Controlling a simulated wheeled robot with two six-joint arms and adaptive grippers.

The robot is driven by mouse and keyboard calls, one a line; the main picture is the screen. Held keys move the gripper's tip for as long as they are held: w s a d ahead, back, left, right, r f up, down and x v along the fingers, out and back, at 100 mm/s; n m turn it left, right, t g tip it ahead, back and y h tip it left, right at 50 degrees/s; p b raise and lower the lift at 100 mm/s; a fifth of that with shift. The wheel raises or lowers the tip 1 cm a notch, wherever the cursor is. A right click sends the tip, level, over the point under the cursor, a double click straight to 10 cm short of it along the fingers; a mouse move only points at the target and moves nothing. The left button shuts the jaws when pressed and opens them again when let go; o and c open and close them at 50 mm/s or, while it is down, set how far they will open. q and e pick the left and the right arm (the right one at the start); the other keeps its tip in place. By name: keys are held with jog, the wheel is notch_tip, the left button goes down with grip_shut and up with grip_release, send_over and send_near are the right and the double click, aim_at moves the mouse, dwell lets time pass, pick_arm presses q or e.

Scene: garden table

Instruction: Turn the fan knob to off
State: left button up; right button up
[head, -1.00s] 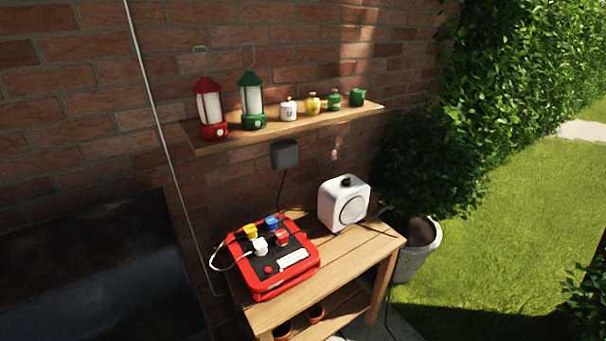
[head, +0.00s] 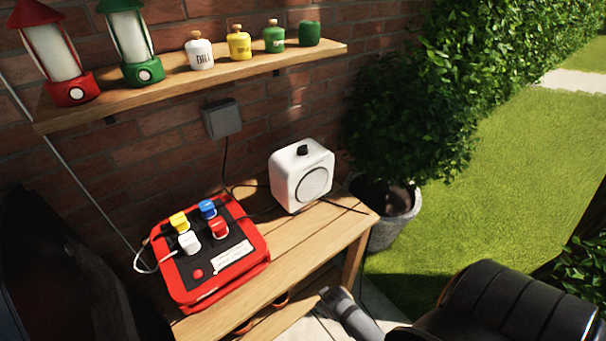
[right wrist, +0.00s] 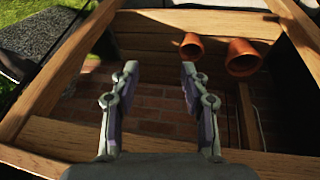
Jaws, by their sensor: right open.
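The fan is a white box (head: 301,177) with a round grille on its front, standing at the back right of the wooden table. Its black knob (head: 303,150) sits on top; its setting is too small to read. My right gripper is open and empty in the right wrist view (right wrist: 157,75), facing the lower part of the table. In the head view my right arm comes in at the bottom right, below and in front of the table, away from the fan. My left gripper is not in view.
A red power box (head: 210,248) with coloured plugs stands left of the fan on the table (head: 318,235). A shelf (head: 180,88) with lanterns and small jars hangs above. Terracotta pots (right wrist: 243,57) lie on the lower shelf. A potted bush (head: 395,215) stands right of the table.

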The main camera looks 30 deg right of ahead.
aim_at(303, 152)
jog(key=w+d+r+m+t+h+b, duration=0.1)
jog(key=w+r+m+t+h+b, duration=0.3)
jog(key=r, duration=1.3)
jog(key=w+d+r+m+t+h, duration=0.1)
jog(key=w+d+r+t+h, duration=0.2)
jog(key=w+r, duration=0.65)
jog(key=w+d+r+t, duration=0.45)
jog(key=w+r, duration=0.35)
jog(key=w, duration=0.3)
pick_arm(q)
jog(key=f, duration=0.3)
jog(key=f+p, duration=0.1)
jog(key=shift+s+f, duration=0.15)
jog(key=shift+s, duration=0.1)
pick_arm(e)
jog(key=shift+t, duration=0.25)
jog(key=x, duration=0.9)
jog(key=shift+w+a+f, duration=0.1)
jog(key=shift+w+f, duration=0.05)
jog(key=shift+w, duration=0.15)
jog(key=shift+c, duration=0.4)
jog(key=c, duration=0.8)
